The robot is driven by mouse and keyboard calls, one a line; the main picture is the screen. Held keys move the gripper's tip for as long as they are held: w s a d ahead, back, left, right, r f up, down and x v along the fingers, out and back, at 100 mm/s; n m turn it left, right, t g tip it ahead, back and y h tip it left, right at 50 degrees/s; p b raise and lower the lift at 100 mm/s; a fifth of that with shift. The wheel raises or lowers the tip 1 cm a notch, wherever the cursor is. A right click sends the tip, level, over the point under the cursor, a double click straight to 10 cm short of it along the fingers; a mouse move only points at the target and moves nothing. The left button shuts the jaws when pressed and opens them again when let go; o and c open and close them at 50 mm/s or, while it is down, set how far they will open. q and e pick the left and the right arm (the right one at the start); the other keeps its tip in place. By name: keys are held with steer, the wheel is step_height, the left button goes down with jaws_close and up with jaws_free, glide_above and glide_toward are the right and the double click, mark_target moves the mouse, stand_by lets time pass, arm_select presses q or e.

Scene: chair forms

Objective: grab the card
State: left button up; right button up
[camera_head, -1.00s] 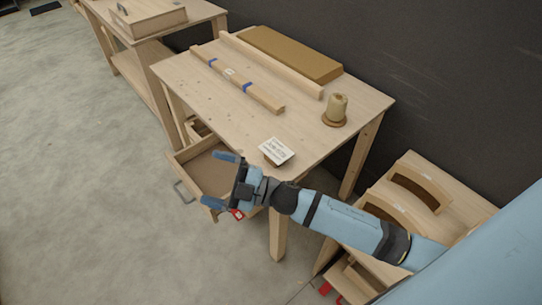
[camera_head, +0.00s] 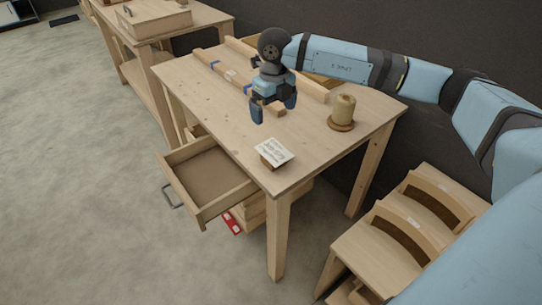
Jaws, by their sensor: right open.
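The card (camera_head: 274,150) is a small white sheet with dark writing. It rests tilted on a small wooden holder near the front corner of the wooden table (camera_head: 222,125). My right gripper (camera_head: 273,117) is open and points down over the table, behind the card in the picture and apart from it. Its blue fingers are empty. My left gripper is not in view.
A wooden spool (camera_head: 342,112) stands right of the card. Wooden strips with blue tape (camera_head: 218,64) lie behind the gripper. An open empty drawer (camera_head: 207,178) juts out at the table's left. Curved wooden chair parts (camera_head: 408,230) sit on a lower bench at right.

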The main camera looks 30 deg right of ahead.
mark_target(274, 151)
steer(key=f, duration=1.3)
steer(key=shift+w+d+f, duration=0.1)
steer(key=shift+d+f, duration=0.15)
steer(key=shift+f, duration=0.05)
steer(key=c, duration=0.8)
